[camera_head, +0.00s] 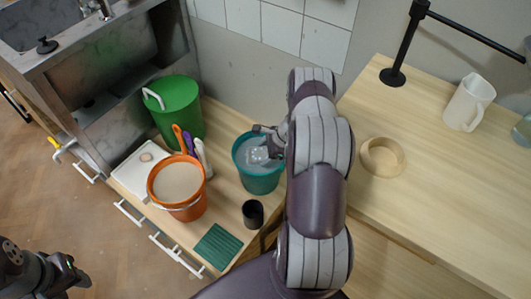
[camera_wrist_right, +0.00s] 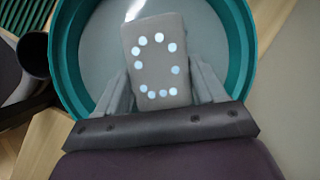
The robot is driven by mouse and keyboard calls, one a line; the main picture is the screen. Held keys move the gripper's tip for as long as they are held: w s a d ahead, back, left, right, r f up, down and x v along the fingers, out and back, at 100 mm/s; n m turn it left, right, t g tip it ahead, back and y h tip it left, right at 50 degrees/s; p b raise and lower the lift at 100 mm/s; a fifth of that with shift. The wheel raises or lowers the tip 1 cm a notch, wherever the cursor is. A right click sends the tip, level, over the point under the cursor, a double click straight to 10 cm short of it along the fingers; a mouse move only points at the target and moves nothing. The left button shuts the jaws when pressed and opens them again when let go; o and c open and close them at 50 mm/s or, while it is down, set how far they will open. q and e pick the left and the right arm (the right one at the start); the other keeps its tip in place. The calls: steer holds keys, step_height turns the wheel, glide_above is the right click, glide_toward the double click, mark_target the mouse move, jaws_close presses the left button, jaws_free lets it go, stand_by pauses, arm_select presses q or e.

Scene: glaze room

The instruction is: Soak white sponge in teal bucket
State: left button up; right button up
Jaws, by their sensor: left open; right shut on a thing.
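The teal bucket (camera_head: 257,180) stands on the wooden bench, with pale liquid inside; its rim also shows in the right wrist view (camera_wrist_right: 246,40). My right gripper (camera_head: 268,145) reaches into the bucket's mouth from the right. It is shut on the pale sponge (camera_wrist_right: 156,62), gripping it on both sides, and the sponge shows a ring of bright dots. The sponge (camera_head: 257,156) is inside the bucket's rim in the head view; how deep it sits in the liquid is hard to tell. My left gripper (camera_head: 75,272) is open and empty at the lower left, far from the bucket.
An orange bucket (camera_head: 181,208) with beige liquid and tool handles stands left of the teal one. Behind it is a green bucket (camera_head: 178,110). A dark cup (camera_head: 253,213) and green ribbed mat (camera_head: 216,246) lie in front. A pitcher (camera_head: 468,102) and wooden ring (camera_head: 382,157) are on the right table.

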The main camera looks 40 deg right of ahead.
stand_by(0.3)
step_height(320, 180, up, 11)
steer(key=p, duration=0.8)
stand_by(0.7)
